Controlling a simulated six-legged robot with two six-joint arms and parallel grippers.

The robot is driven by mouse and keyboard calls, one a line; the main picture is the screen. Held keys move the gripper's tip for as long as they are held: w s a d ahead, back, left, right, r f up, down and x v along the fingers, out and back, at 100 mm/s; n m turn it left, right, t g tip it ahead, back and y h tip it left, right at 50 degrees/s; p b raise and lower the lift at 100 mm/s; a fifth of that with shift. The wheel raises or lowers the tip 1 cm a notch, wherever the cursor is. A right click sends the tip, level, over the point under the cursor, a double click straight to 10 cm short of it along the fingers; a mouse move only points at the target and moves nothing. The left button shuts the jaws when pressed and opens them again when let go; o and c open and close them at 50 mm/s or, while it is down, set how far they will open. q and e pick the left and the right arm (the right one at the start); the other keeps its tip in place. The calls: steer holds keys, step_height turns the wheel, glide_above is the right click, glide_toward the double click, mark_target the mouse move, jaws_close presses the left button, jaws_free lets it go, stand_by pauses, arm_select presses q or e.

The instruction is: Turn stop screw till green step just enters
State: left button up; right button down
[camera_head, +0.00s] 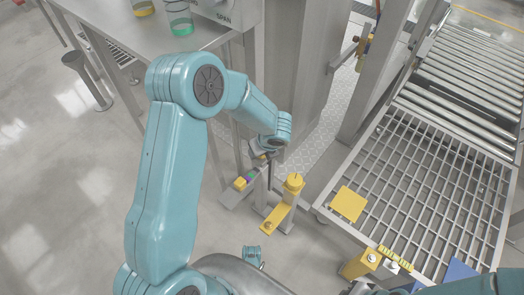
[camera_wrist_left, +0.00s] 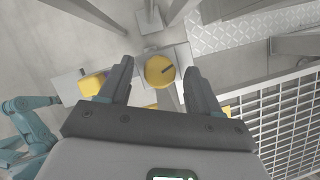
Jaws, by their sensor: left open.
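A round yellow knob with a dark line across its top, seemingly the stop screw (camera_head: 294,181), stands on a post beside a yellow bar (camera_head: 276,219). It also shows in the left wrist view (camera_wrist_left: 160,70), between the fingers in the picture. A small green piece (camera_head: 252,174) sits beside a purple piece and a yellow block (camera_head: 240,184), left of the knob. The yellow block also shows in the left wrist view (camera_wrist_left: 92,84). My left gripper (camera_head: 265,167) is open and empty, its fingers pointing down, apart from the knob.
A steel column (camera_head: 297,70) stands behind the knob. To the right is a metal grille (camera_head: 420,190) with a yellow plate (camera_head: 347,204) on it, and rollers (camera_head: 475,75) beyond. A steel table (camera_head: 130,45) with cups stands at the upper left.

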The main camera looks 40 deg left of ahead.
arm_select(q)
steer(key=c, duration=1)
steer(key=shift+n, duration=0.3)
